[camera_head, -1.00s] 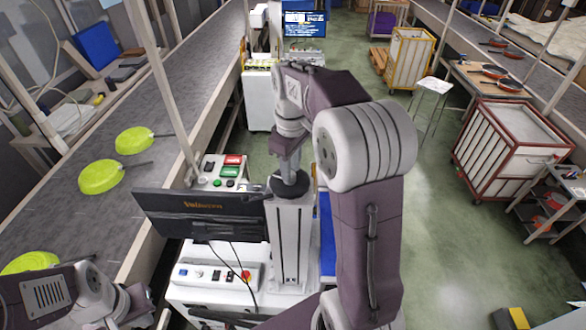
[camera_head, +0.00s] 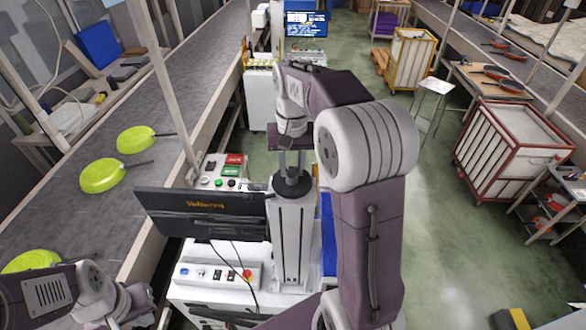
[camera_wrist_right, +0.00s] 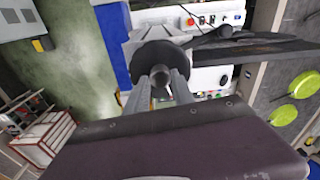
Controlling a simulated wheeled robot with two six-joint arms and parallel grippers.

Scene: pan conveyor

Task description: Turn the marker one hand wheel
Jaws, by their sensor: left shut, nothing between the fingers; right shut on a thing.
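The black round hand wheel (camera_head: 293,184) sits on top of the white marker column (camera_head: 291,240) in the middle of the head view. It also shows as a dark disc in the right wrist view (camera_wrist_right: 149,62). My right gripper (camera_head: 292,172) is directly above the wheel, pointing down. In the right wrist view its two fingers (camera_wrist_right: 160,84) are shut on the wheel's short central grey post. My left gripper (camera_head: 135,308) is at the lower left of the head view, shut and empty, away from the wheel.
A black monitor (camera_head: 205,214) stands left of the column, with a button panel (camera_head: 217,275) below it. Lime-green pans (camera_head: 101,175) lie on the left conveyor (camera_head: 190,95). A white-sided cart (camera_head: 505,150) stands on the green floor at right.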

